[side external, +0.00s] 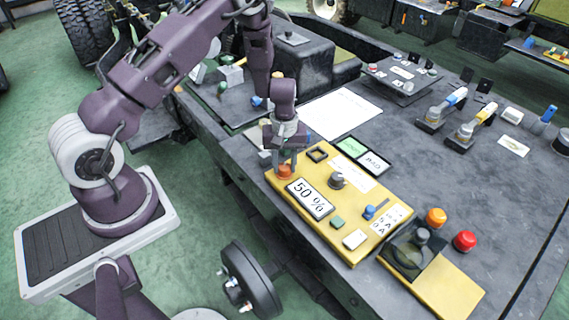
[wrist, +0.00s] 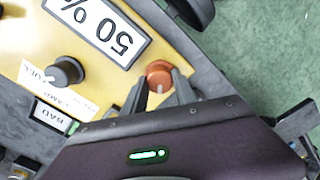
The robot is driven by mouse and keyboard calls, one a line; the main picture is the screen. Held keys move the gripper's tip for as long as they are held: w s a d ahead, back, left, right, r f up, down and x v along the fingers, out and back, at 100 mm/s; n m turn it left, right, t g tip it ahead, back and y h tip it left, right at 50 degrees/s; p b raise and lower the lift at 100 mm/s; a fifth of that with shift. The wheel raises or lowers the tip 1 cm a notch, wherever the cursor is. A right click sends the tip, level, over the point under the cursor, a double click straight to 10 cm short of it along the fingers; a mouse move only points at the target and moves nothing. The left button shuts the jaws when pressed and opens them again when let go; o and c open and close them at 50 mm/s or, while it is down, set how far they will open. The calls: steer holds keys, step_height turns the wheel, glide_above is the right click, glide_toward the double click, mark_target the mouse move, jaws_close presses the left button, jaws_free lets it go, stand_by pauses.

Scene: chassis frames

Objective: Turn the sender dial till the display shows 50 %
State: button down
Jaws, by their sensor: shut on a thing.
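The display (side external: 310,199) on the yellow panel (side external: 345,245) reads "50 %"; it also shows upside down in the wrist view (wrist: 97,28). An orange dial (side external: 284,172) sits at the panel's far left corner, beside the display. My gripper (side external: 286,164) points down over this dial, with its fingers on either side of it. In the wrist view the dial (wrist: 159,71) shows between my two dark fingertips (wrist: 160,88), with a pale mark on its top. My gripper is shut on the dial. No label for the dial is readable.
A dark knob (side external: 337,180) stands near the dial, with a label sheet beside it. Orange (side external: 436,217) and red (side external: 465,241) buttons stand to the right.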

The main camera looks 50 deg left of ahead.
mark_target(285, 166)
stand_by(0.3)
steer(key=c, duration=1.3)
jaws_free()
steer(key=shift+o, duration=0.2)
steer(key=shift+r, duration=0.1)
step_height(285, 166, up, 7)
steer(key=shift+d+r, duration=0.1)
steer(key=shift+r, duration=0.15)
steer(key=s+d+r+m+t+h, duration=0.1)
steer(key=s+d+r+m, duration=0.2)
steer(key=r, duration=0.7)
steer(key=s+d+r+m+t, duration=0.25)
steer(key=d+r, duration=0.25)
steer(key=r, duration=0.5)
steer(key=s+r+m+t, duration=0.1)
steer(key=s+r, duration=0.3)
steer(key=s, duration=0.5)
steer(key=s+d+r+m+t+y, duration=0.1)
steer(key=s+r+m, duration=0.3)
steer(key=s, duration=0.6)
steer(key=shift+s+r, duration=0.2)
steer(key=shift+r, duration=0.05)
